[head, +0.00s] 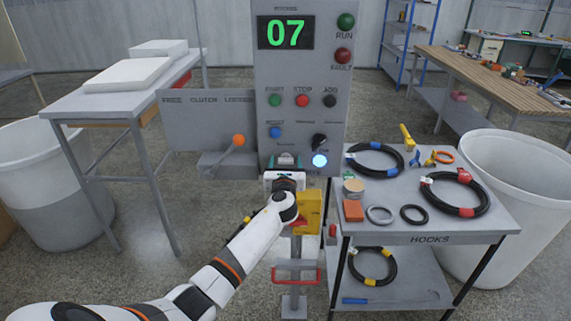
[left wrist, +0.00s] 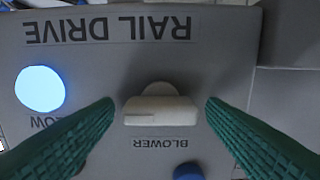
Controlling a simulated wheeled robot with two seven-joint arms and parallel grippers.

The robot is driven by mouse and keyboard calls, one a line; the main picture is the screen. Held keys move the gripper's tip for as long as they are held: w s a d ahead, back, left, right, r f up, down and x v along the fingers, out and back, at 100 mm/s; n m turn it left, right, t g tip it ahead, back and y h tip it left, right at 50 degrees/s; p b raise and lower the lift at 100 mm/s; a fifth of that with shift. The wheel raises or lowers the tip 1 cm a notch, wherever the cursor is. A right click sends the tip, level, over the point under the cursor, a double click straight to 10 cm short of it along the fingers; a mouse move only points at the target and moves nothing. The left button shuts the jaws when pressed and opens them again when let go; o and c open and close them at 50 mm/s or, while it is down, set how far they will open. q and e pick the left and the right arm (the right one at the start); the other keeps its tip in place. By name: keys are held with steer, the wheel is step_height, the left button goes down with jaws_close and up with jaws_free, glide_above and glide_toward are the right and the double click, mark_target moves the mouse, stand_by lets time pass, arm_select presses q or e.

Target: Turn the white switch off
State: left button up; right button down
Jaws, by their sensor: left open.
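The white switch (left wrist: 160,111) is on the grey panel, above the upside-down BLOWER label in the left wrist view. Its handle lies crosswise there. In the head view it is hidden behind my left gripper (head: 286,162), which is at the lower part of the control column (head: 300,75). In the left wrist view the green fingers of my left gripper (left wrist: 160,103) are open, one on each side of the switch, with a gap on both sides. My right gripper is in neither view.
A lit pale-blue lamp (head: 320,160) sits right of my gripper, below a black knob (head: 319,141). A lever with an orange ball (head: 239,140) is to the left. A yellow box (head: 308,212) is below. A hose table (head: 400,226) stands close on the right.

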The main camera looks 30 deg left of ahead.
arm_select(q)
steer(key=c, duration=1)
steer(key=shift+n, duration=0.4)
steer(key=n+b, duration=0.2)
steer(key=n, duration=0.1)
steer(key=shift+f+n, duration=0.15)
steer(key=shift+n, duration=0.25)
steer(key=n+b, duration=0.2)
steer(key=n, duration=0.2)
steer(key=shift+a+n, duration=0.1)
steer(key=shift+n, duration=0.2)
steer(key=n+b, duration=0.2)
steer(key=n, duration=0.3)
steer(key=shift+s+f+b, duration=0.1)
steer(key=shift+f+b, duration=0.05)
steer(key=shift+b, duration=0.2)
steer(key=shift+n+b, duration=0.65)
steer(key=shift+n, duration=1.35)
